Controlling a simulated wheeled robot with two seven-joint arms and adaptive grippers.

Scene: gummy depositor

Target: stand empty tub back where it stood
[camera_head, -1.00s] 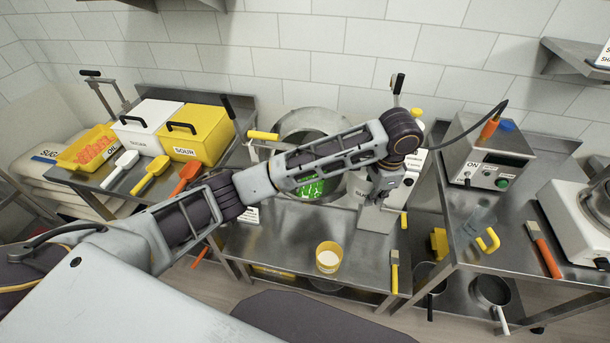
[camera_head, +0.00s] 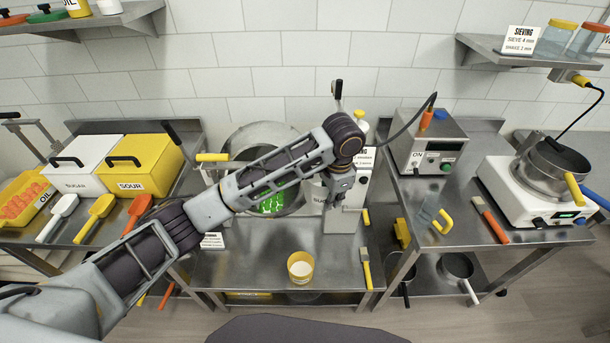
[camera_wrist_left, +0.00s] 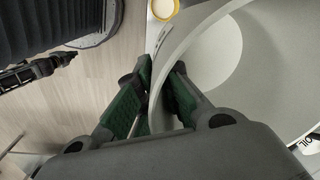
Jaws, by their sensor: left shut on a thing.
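My left gripper (camera_head: 338,192) hangs at the end of my arm over the middle bench. It is shut on the rim of a pale round tub (camera_wrist_left: 184,38), seen in the left wrist view, with the rim between the green finger pads. In the head view only part of the pale tub (camera_head: 320,196) shows beside the gripper, with part of a dark label. My arm and gripper hide the rest. I cannot tell whether the tub touches anything beneath it. My right gripper is not in view.
A yellow cup (camera_head: 301,268) with white contents stands at the middle bench's front, near a yellow-handled brush (camera_head: 366,268). A round metal vessel (camera_head: 240,141) is behind my arm. The yellow SOUR box (camera_head: 150,164) and white SUGAR box (camera_head: 84,167) stand left. Bare bench surface surrounds the cup.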

